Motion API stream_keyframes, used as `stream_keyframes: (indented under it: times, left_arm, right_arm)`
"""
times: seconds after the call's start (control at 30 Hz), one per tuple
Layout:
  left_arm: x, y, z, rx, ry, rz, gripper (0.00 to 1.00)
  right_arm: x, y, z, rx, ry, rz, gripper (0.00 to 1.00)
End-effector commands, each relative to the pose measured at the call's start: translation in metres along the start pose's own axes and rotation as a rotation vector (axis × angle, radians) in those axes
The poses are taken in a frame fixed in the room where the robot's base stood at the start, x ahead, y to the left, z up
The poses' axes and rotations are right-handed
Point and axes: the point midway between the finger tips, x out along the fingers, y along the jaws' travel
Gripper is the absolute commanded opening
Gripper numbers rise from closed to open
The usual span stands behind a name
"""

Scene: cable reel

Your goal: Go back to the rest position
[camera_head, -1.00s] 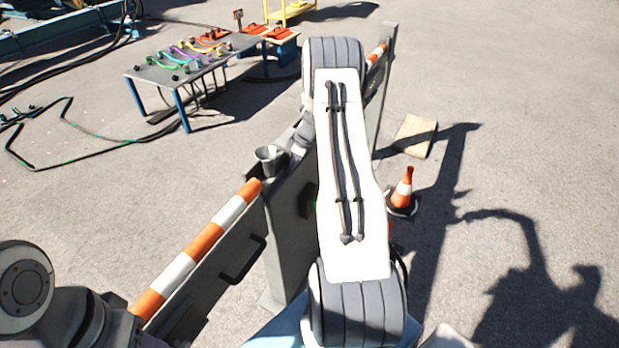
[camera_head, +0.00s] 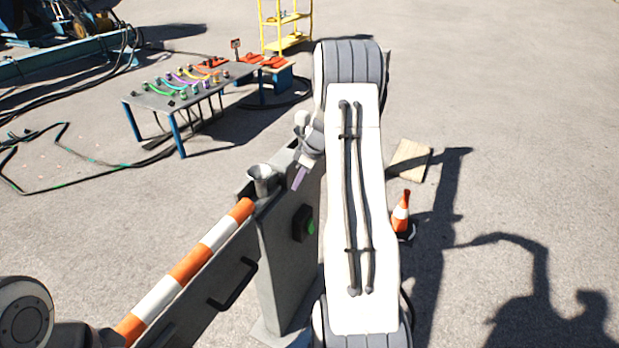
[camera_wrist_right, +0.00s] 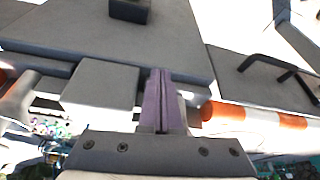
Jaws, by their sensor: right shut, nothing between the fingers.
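My right gripper (camera_head: 299,179) shows in the head view just left of my white right arm link. Its purple fingers point down, next to a grey post with a metal cup (camera_head: 262,180) on top. In the right wrist view, the two purple fingers (camera_wrist_right: 161,100) lie together, shut and empty, above grey panels. My left gripper is not in view; only part of my left arm shows at the lower left.
An orange-and-white striped bar (camera_head: 190,265) with a handled grey panel runs to the post. A table (camera_head: 190,91) with coloured cables and a yellow rack (camera_head: 286,28) stand behind. Open ground lies right.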

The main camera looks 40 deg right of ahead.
Motion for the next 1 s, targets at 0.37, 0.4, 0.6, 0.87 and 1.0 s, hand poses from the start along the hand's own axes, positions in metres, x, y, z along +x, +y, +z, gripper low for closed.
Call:
stream_keyframes:
  times: [0.37,0.4,0.6,0.87,1.0]
  left_arm:
    - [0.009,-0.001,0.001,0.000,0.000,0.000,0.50]
    - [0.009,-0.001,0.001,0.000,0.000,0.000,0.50]
    - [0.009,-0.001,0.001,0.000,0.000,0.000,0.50]
    - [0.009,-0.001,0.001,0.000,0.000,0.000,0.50]
    - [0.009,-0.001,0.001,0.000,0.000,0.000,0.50]
  right_arm:
    - [-0.053,-0.003,0.004,0.004,-0.002,-0.001,0.00]
    - [-0.054,-0.003,0.004,0.004,-0.003,-0.002,0.00]
    - [-0.055,-0.005,0.002,0.002,-0.004,-0.004,0.00]
    - [-0.055,-0.080,-0.060,-0.020,-0.043,-0.062,0.00]
    - [-0.060,-0.178,-0.104,-0.037,-0.101,-0.113,0.00]
